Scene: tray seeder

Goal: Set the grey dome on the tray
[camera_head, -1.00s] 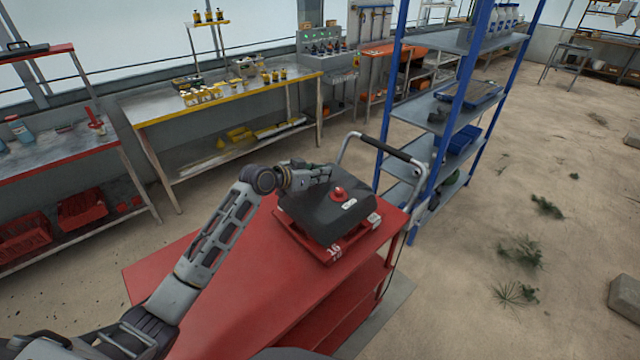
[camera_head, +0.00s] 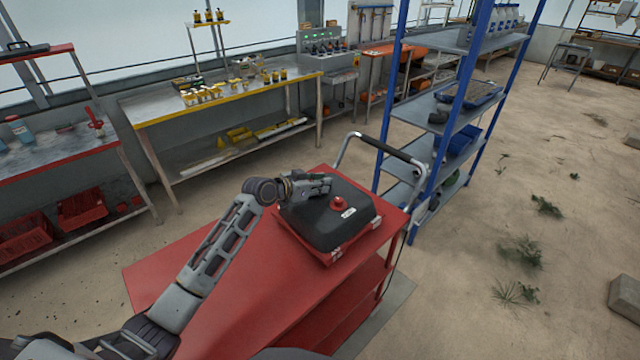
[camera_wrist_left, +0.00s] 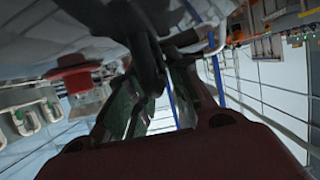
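The dark grey dome (camera_head: 322,222), with a red knob on top and a white label, sits over the red tray on the red cart. Only a thin strip of the tray's rim (camera_head: 352,244) shows along the dome's near right side. My left gripper (camera_head: 320,184) is at the dome's far left side, close against its top. In the left wrist view the dome's grey surface (camera_wrist_left: 80,35) fills the upper left, and its red knob (camera_wrist_left: 75,78) is beside the fingers (camera_wrist_left: 155,75), not between them. Whether they grip the dome's edge is unclear. My right gripper is out of view.
The red cart top (camera_head: 270,290) is bare on the near left. The cart's push handle (camera_head: 390,148) rises behind the dome. A blue shelf rack (camera_head: 468,85) stands to the right. A yellow-edged bench (camera_head: 225,105) stands behind.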

